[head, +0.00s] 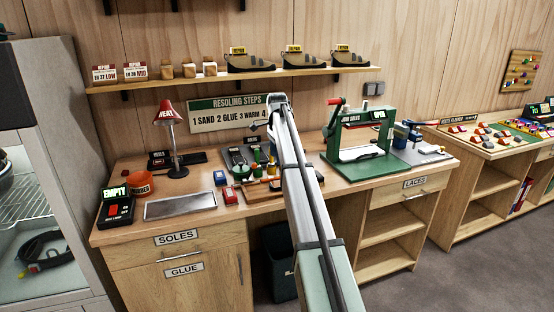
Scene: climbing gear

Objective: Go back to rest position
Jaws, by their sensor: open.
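My arm reaches in from the lower right over the workbench (176,181) and bends at its top. My gripper (271,163) shows only small and partly hidden beside the arm, low over the middle of the bench. It is open, and nothing shows held in it. Small tools and a wooden tray (262,188) lie close below it. I cannot tell whether it touches any of them.
A green sole press (372,168) stands right of my arm. A red lamp (170,115), an orange bowl (139,184) and a metal plate (180,204) are on the left. A shelf (205,79) with shoes runs above. A dark bin (281,262) stands under the bench.

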